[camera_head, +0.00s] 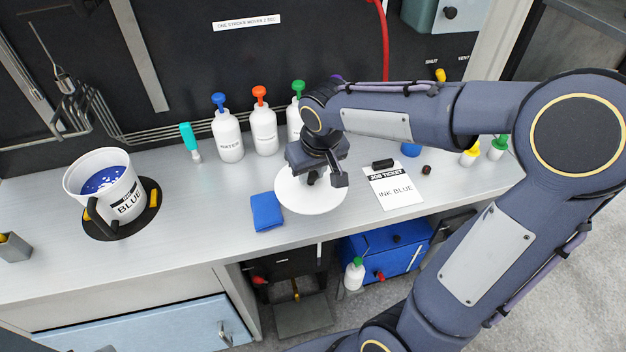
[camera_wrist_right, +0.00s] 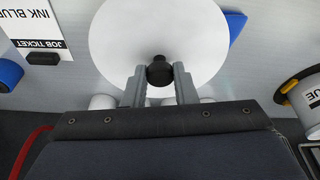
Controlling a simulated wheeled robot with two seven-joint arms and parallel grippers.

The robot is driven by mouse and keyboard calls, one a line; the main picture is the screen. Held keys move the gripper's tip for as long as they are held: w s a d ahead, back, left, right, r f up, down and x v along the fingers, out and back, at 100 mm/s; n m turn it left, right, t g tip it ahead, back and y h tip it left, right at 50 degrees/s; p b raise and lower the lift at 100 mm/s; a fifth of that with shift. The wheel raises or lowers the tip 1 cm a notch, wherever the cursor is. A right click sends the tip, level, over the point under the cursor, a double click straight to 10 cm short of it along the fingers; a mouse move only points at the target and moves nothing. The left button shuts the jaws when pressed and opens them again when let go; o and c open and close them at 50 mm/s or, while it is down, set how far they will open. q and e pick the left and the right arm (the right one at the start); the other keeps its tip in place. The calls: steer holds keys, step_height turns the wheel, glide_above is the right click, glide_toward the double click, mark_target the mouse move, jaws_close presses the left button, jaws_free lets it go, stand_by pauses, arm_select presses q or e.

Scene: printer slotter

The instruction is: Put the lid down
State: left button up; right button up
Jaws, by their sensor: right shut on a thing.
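The lid (camera_head: 311,202) is a round white disc with a black knob, over the bench beside the blue cloth. It also fills the top middle of the right wrist view (camera_wrist_right: 155,35). My right gripper (camera_head: 318,175) is above the lid and shut on its knob (camera_wrist_right: 160,72), with one finger on each side. The lid looks level and close to the bench; I cannot tell if it touches. The gripper hides the lid's far part in the head view. My left gripper is not in view.
An open bucket (camera_head: 129,207) of blue ink stands at the left. A blue cloth (camera_head: 267,212) lies left of the lid and a job ticket (camera_head: 394,194) right of it. Bottles (camera_head: 228,140) stand behind. The bench (camera_head: 205,220) is clear between bucket and cloth.

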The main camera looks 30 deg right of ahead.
mark_target(324, 179)
steer(key=w+d+f, duration=0.2)
steer(key=f, duration=0.1)
steer(key=w+d+f, duration=0.1)
steer(key=f, duration=0.1)
steer(key=shift+f, duration=0.1)
steer(key=shift+s+x, duration=0.2)
steer(key=shift+x, duration=0.7)
steer(key=shift+s+x, duration=0.15)
steer(key=shift+x, duration=0.75)
steer(key=shift+d+f, duration=0.1)
steer(key=shift+f, duration=0.05)
steer(key=shift+f, duration=0.15)
steer(key=o, duration=1)
steer(key=v, duration=1.2)
steer(key=s+a+y, duration=0.1)
steer(key=s+a, duration=0.1)
steer(key=s, duration=0.4)
steer(key=s+a+t+y, duration=0.1)
steer(key=s+a, duration=0.1)
steer(key=s, duration=0.4)
steer(key=s+a+m+t+y, duration=0.1)
steer(key=s+a+y, duration=0.1)
steer(key=s, duration=0.4)
steer(key=shift+s+a, duration=0.2)
steer(key=shift+a, duration=0.35)
